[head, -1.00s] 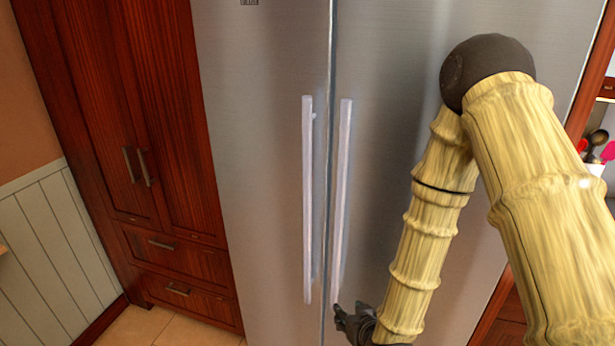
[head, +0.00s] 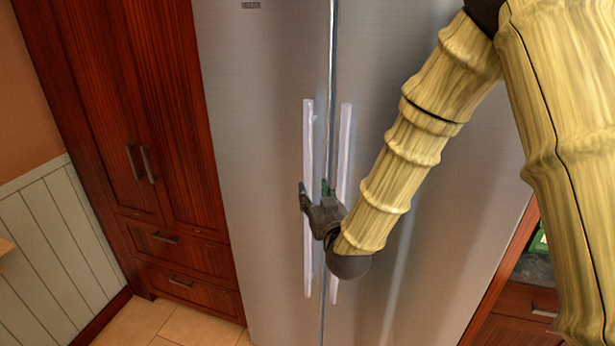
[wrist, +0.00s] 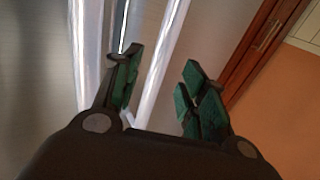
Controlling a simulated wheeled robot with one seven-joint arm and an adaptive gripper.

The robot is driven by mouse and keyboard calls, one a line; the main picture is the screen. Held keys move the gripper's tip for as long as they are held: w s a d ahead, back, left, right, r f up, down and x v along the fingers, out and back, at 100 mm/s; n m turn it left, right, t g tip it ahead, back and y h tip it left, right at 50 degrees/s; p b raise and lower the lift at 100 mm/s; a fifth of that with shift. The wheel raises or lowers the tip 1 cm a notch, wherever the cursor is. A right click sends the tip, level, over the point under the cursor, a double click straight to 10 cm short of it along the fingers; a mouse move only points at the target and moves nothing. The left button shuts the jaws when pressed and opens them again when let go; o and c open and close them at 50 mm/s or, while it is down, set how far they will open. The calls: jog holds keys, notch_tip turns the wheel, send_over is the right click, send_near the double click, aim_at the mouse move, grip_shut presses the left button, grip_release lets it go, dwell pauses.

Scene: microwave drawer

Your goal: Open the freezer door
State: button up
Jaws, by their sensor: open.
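A steel double-door fridge-freezer (head: 265,60) stands shut, with a long pale upright handle on each side of the centre seam. The left door's handle (head: 308,140) also shows in the wrist view (wrist: 164,60). The right door's handle (head: 346,135) shows at the left of the wrist view (wrist: 90,45). My gripper (head: 315,188) is open at about mid-height of the handles. In the wrist view its green-padded fingers (wrist: 163,62) lie on either side of the left handle's line. I cannot tell how deep the handle sits between them or whether it touches.
A red-brown wooden cabinet (head: 150,100) with drawers stands directly left of the fridge. Tiled floor (head: 180,325) shows at the lower left. Wooden drawers (head: 515,320) and a counter are at the right, partly behind my arm.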

aim_at(310, 183)
jog(key=shift+p+x, duration=1.25)
jog(key=shift+x, duration=1.9)
grip_shut()
